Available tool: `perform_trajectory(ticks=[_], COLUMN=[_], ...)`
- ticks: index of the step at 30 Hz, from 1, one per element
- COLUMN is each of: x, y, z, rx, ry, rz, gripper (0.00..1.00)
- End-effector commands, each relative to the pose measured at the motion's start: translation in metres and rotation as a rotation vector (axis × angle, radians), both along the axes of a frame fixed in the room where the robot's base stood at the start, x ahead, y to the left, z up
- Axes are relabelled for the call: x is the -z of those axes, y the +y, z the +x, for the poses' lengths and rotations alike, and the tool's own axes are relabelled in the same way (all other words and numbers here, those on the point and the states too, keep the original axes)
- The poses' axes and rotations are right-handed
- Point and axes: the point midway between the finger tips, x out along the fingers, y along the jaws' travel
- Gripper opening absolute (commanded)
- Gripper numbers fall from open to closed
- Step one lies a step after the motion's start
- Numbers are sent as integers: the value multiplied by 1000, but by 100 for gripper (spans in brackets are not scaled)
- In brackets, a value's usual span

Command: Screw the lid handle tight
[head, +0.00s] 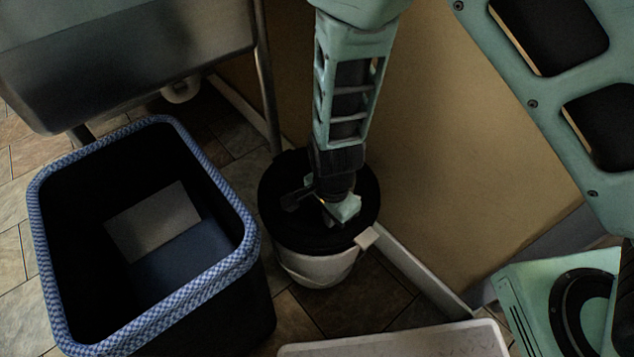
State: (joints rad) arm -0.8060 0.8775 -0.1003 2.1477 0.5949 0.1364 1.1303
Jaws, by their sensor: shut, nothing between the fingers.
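A white bucket (314,270) with a black lid (344,240) stands on the floor near the middle of the head view. My gripper (328,218) is over the lid, pointing down, and it is shut with nothing held. A dark handle piece (290,201) shows at the left of my gripper, on or just above the lid. My wrist and gripper hide the lid's centre, so I cannot tell whether the fingers touch the handle or how it sits.
A dark bin (245,310) with a blue checked rim stands close to the bucket's left. A metal sink (130,60) is at the upper left. A tan wall (450,170) is close behind and right. A white surface (400,343) is at the bottom edge.

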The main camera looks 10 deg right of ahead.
Motion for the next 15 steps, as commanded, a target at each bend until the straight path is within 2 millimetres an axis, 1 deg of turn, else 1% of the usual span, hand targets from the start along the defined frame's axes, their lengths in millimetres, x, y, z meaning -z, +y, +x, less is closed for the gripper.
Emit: perform_trajectory(ticks=[1,5,15], x=[7,6,6], y=[-1,-1,11], z=[-8,-8,-8], rx=[-9,-9,-8], ry=[20,20,18], rz=[-8,-8,-7], gripper=[0,0,0])
